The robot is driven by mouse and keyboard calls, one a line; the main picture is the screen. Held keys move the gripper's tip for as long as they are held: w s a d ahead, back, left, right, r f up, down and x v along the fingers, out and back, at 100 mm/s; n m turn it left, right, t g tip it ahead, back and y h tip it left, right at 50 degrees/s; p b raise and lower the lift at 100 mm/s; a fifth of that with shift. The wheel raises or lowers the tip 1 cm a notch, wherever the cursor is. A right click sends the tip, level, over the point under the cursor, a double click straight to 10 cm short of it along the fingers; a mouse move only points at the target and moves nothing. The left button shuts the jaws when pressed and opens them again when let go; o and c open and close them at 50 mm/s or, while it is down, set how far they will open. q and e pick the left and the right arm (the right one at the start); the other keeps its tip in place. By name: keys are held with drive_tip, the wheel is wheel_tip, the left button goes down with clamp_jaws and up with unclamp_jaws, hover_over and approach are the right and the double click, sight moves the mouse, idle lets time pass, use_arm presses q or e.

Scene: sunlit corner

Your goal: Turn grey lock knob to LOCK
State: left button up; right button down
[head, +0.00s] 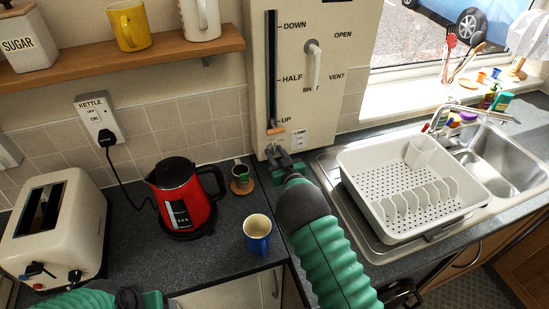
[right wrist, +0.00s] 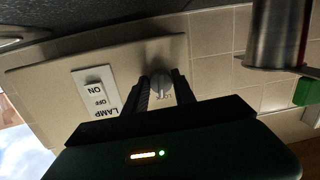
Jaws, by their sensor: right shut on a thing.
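The grey lock knob (right wrist: 160,82) is round with a raised grip bar and sits low on the cream panel (head: 330,75). Dark lettering shows beside it in the right wrist view, partly covered by my fingers and too small to read surely. My right gripper (head: 279,155) is at the panel's lower edge; in the right wrist view its two dark fingers (right wrist: 160,90) are shut on the knob, one on each side. In the head view the gripper hides the knob.
A LAMP switch (head: 299,138) is beside the knob, and a slider (head: 275,130) rests near UP. A green-and-metal cylinder (head: 240,175), blue mug (head: 257,234) and red kettle (head: 183,192) stand left. The dish rack (head: 370,180) is right.

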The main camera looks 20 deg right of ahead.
drive_tip(key=shift+w+r+n+b, duration=0.15)
drive_tip(key=shift+r+n+b, duration=0.3)
drive_tip(key=shift+n, duration=0.25)
drive_tip(key=shift+r, duration=0.1)
drive_tip(key=c, duration=1.3)
unclamp_jaws()
drive_tip(key=shift+c, duration=0.2)
drive_tip(key=o, duration=0.3)
drive_tip(key=shift+s, duration=0.2)
drive_tip(key=shift+f, duration=0.2)
